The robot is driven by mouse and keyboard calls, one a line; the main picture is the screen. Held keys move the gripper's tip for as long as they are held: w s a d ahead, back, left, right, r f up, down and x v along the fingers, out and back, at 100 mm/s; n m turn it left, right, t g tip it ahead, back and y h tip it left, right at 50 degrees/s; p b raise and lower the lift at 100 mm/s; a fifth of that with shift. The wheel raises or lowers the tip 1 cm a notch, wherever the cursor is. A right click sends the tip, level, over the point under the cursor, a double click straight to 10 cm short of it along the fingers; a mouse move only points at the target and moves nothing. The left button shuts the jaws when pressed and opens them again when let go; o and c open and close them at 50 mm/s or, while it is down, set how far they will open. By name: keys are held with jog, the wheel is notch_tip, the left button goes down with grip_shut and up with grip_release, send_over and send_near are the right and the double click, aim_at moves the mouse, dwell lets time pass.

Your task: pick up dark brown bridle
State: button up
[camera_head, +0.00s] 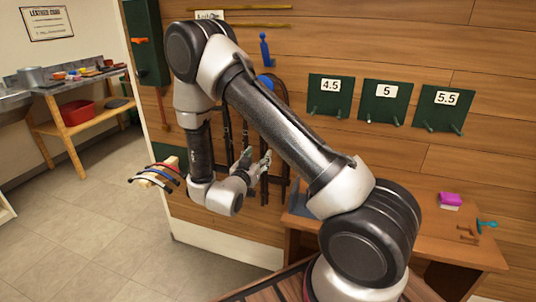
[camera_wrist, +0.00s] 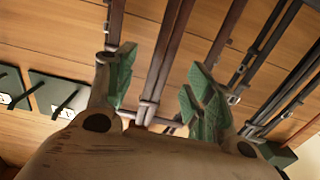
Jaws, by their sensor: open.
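Brown bridle straps (camera_wrist: 168,50) hang along the wooden wall and pass between the fingers of my gripper (camera_wrist: 161,62) in the wrist view. They look dark reddish brown, with a loop or keeper low between the fingers. My gripper is open, with green-padded fingers on either side of the straps; I cannot tell whether they touch. In the head view my gripper (camera_head: 257,158) is close to the wall, in front of the hanging straps (camera_head: 277,165). My arm hides much of the tack there.
Darker straps with metal buckles (camera_wrist: 270,40) hang close by on the right in the wrist view. Green panels with pegs, marked 4.5 (camera_head: 330,97), 5 (camera_head: 386,102) and 5.5 (camera_head: 443,108), are on the wall. A wooden bench (camera_head: 425,215) holds a pink item (camera_head: 450,200). Open floor lies left.

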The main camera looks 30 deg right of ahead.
jog(key=r+x, duration=0.1)
jog(key=x, duration=0.6)
jog(key=shift+w, duration=0.5)
jog(key=shift+d+r, duration=0.15)
grip_shut()
